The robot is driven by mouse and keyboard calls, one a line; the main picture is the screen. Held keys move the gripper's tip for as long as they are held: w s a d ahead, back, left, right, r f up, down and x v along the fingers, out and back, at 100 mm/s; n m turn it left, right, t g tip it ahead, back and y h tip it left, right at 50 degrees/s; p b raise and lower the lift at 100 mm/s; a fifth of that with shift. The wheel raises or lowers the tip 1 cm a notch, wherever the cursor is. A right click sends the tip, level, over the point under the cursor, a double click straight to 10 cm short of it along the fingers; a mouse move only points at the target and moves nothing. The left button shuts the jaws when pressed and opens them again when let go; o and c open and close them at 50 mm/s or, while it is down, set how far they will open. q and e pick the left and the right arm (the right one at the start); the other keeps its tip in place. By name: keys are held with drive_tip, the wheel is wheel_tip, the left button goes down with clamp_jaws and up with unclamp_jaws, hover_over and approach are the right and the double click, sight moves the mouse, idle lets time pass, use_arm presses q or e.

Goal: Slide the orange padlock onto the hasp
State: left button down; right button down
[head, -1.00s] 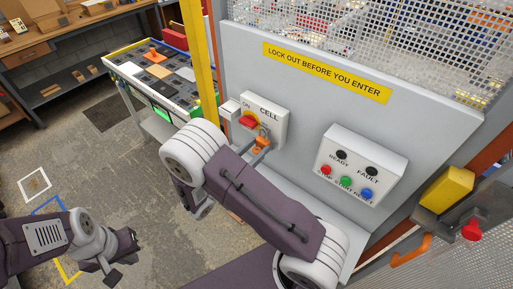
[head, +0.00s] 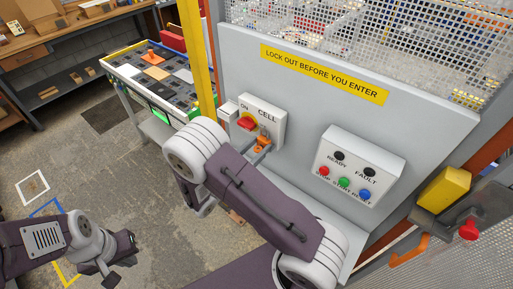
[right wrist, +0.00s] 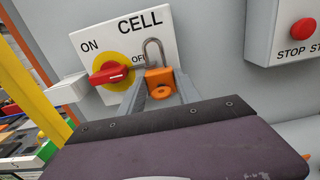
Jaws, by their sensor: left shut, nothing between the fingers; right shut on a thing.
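The orange padlock (head: 264,141) is at the lower front of the white CELL switch box; it also shows in the right wrist view (right wrist: 160,79) with its grey shackle upward. My right gripper (right wrist: 158,88) is shut on the padlock body. The shackle stands over the OFF lettering, just right of the red switch handle (right wrist: 109,74) on its yellow disc (right wrist: 118,60). I cannot make out the hasp clearly, nor whether the shackle is through it. My left gripper (head: 112,281) is shut and empty, low at the left, far from the box.
A grey panel carries the switch box (head: 268,112) and a button box (head: 355,165) to its right. A yellow post (head: 197,55) stands left of the panel. A cart (head: 140,60) with dark tiles stands behind it. The floor at the left is mostly clear.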

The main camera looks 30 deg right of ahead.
drive_tip(key=shift+w+d, duration=0.2)
drive_tip(key=shift+d, duration=0.25)
drive_tip(key=c, duration=0.8)
unclamp_jaws()
drive_tip(key=shift+o, duration=0.2)
drive_tip(key=shift+a, duration=0.1)
drive_tip(key=shift+s+a+f, duration=0.1)
drive_tip(key=shift+a, duration=0.25)
drive_tip(key=b+v, duration=0.2)
drive_tip(key=v, duration=0.6)
drive_tip(key=shift+b, duration=0.4)
drive_tip(key=shift+s, duration=0.1)
drive_tip(key=shift+c, duration=0.4)
